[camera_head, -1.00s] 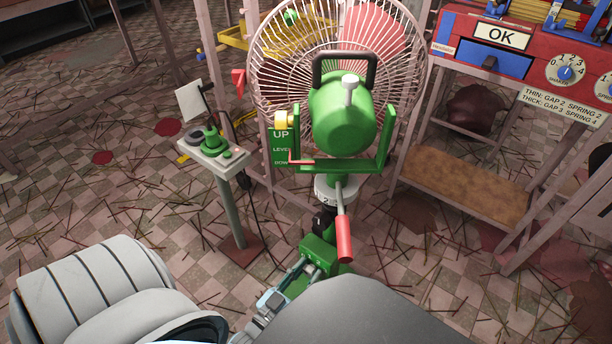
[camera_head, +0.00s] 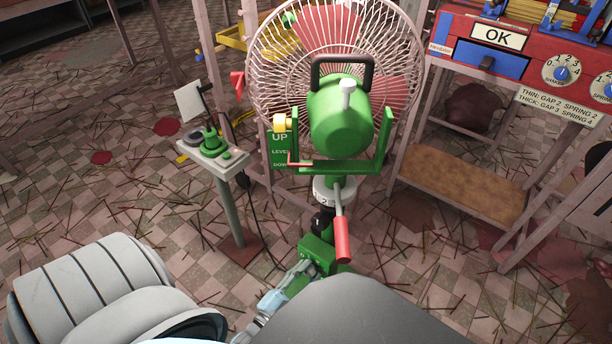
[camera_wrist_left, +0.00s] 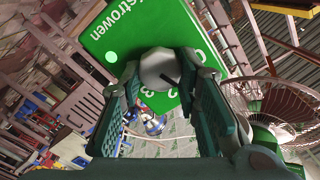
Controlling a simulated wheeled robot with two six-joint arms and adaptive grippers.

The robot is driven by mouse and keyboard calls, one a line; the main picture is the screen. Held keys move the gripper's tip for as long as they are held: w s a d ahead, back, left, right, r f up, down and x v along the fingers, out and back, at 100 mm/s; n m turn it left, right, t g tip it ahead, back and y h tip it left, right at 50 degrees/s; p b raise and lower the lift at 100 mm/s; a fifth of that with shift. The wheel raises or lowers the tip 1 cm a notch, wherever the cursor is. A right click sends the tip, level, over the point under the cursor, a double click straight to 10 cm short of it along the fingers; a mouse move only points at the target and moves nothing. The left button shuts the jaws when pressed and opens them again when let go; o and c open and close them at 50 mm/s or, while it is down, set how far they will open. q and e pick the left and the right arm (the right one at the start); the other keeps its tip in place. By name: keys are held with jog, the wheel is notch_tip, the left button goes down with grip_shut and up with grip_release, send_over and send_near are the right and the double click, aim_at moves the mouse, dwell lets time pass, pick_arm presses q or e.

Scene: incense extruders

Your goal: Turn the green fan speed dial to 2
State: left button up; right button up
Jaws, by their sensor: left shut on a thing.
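The fan's green control box (camera_head: 318,252) sits low on the fan's post in the head view. In the left wrist view the box (camera_wrist_left: 112,38) fills the upper middle, with white lettering. Other digits are partly hidden by the finger. My left gripper (camera_wrist_left: 158,82) is shut on the dial, one finger on each side. In the head view my left gripper (camera_head: 300,270) is at the box's lower left. My right gripper is not in view.
The fan's green motor (camera_head: 340,118) and wire cage stand above the box. A red-ended lever (camera_head: 342,242) hangs just right of the box. A small pedestal (camera_head: 215,155) with green controls stands left. A red machine (camera_head: 520,60) stands at the right.

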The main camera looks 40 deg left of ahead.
pick_arm(q)
jog(key=shift+m, duration=0.9)
jog(key=shift+f+m, duration=0.1)
jog(key=shift+m, duration=0.8)
jog(key=shift+d+m, duration=0.1)
jog(key=shift+m, duration=0.6)
jog(key=shift+f+m, duration=0.1)
jog(key=shift+m, duration=0.9)
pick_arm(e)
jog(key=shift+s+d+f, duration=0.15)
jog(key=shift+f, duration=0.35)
pick_arm(q)
jog(key=o, duration=1.1)
jog(key=shift+c, duration=0.2)
jog(key=shift+o, duration=0.5)
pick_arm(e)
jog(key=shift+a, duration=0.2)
